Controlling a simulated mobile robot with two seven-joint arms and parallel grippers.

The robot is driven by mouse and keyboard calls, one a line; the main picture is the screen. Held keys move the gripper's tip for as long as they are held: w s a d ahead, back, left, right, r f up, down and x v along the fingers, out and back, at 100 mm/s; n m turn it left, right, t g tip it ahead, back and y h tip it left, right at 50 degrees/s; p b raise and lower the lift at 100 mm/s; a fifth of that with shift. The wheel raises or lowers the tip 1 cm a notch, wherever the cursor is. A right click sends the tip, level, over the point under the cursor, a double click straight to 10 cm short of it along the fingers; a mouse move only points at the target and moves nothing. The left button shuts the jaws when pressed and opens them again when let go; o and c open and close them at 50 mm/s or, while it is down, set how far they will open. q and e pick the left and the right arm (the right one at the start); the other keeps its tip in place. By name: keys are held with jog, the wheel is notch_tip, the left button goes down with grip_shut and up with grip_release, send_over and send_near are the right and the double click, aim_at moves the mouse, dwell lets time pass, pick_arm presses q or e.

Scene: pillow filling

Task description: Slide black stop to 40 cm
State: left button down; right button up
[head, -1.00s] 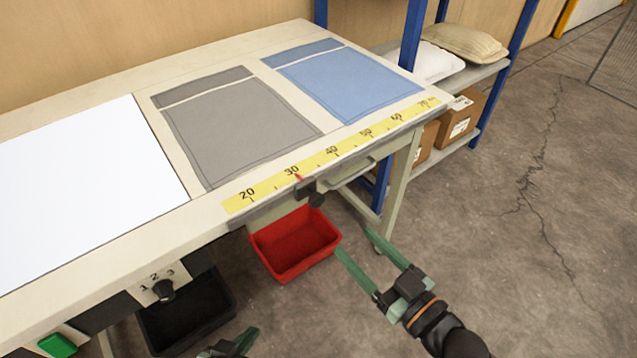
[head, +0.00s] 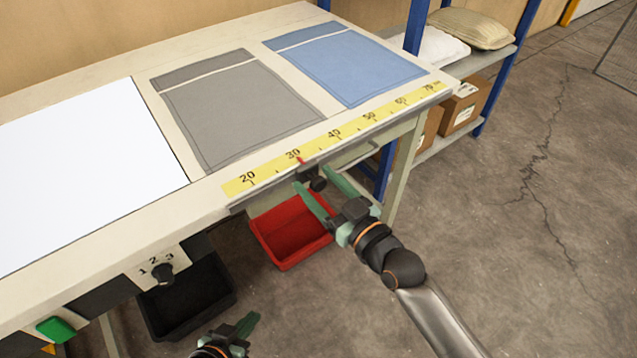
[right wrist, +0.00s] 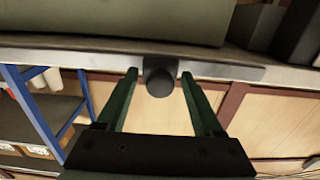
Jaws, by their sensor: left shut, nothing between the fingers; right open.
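The black stop (head: 318,184) sits on the front rail of the table, below the yellow ruler (head: 335,133). Its red pointer (head: 300,160) is just past the 30 mark. My right gripper (head: 312,177) is open, with one finger on each side of the stop's knob. In the right wrist view the round dark knob (right wrist: 159,80) lies between the open fingertips, with a gap visible on both sides. My left gripper (head: 249,325) is shut and empty, low at the bottom of the head view, away from the stop.
A red bin (head: 290,235) is under the table edge, below the right gripper. A black bin (head: 187,303) stands further left, near a 1-2-3 dial (head: 161,274) and a green button (head: 56,329). Grey (head: 235,110) and blue (head: 345,65) pillow covers lie on the tabletop.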

jog(key=shift+w, duration=0.1)
grip_shut()
dwell(0.6)
